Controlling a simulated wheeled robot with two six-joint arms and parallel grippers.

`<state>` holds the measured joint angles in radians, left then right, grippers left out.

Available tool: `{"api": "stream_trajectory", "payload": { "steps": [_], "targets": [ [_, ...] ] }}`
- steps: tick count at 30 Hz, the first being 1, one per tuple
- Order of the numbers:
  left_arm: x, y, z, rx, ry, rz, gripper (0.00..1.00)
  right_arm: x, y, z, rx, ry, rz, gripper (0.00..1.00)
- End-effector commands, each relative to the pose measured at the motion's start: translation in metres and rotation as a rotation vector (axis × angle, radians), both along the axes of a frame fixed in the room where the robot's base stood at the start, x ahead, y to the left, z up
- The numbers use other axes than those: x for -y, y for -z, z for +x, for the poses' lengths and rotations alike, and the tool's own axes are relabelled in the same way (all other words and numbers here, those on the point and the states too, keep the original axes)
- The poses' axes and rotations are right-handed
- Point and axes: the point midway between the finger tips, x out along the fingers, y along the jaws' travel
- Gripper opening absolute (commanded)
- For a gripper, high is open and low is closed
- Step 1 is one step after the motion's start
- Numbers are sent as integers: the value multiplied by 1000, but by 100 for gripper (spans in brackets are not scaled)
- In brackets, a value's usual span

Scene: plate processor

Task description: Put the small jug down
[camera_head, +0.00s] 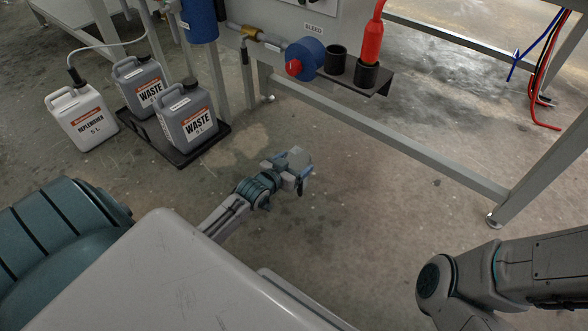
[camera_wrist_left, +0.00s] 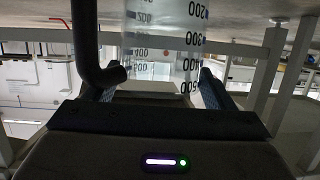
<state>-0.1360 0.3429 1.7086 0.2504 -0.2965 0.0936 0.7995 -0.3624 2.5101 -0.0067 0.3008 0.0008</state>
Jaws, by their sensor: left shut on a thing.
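My left gripper (camera_head: 304,181) is low over the concrete floor in the middle of the head view. In the left wrist view (camera_wrist_left: 155,98) its two fingers are shut on the small jug (camera_wrist_left: 165,40). The jug is clear, with dark printed graduations that appear upside down in this view. A thick dark curved piece, apparently its handle, shows at its left. Only part of the jug is in the wrist view, and I cannot make it out in the head view. My right arm shows at the lower right of the head view, but its gripper is out of frame.
A white replenisher canister (camera_head: 84,118) stands at the left. Two grey waste canisters (camera_head: 188,120) stand on a black tray (camera_head: 163,147). A bench frame bar (camera_head: 390,140) crosses at the right, with a red bottle (camera_head: 372,42) in a holder above. Open floor surrounds my left gripper.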

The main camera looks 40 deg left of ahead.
Motion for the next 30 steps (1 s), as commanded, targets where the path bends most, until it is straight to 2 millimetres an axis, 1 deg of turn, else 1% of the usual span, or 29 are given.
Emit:
{"api": "stream_trajectory", "payload": {
  "steps": [1, 7, 9, 17, 20, 21, 24, 30],
  "targets": [
    [0, 12, -1, -1, 0, 0, 42, 0, 10, 0, 1, -1, 0, 36],
    [0, 36, -1, 0, -1, -1, 42, 0, 34, 0, 0, -3, -1, 36],
    [1, 38, -1, 0, -1, -1, 42, 0, 37, 1, -3, -4, 0, 36],
    [1, 35, -1, 0, -1, -1, 42, 0, 34, 1, -2, -4, 0, 36],
    [1, 38, -2, -1, -1, -1, 42, 0, 35, 0, -1, -4, -1, 36],
    [1, 38, -2, -1, -1, 0, 81, 0, 35, 1, -2, -5, -2, 36],
    [1, 38, -2, -1, -1, 0, 99, 0, 34, 0, -2, -5, -2, 36],
    [1, 38, -2, 0, -1, -1, 99, 0, 34, 0, -2, -5, -2, 36]
  ]
}}
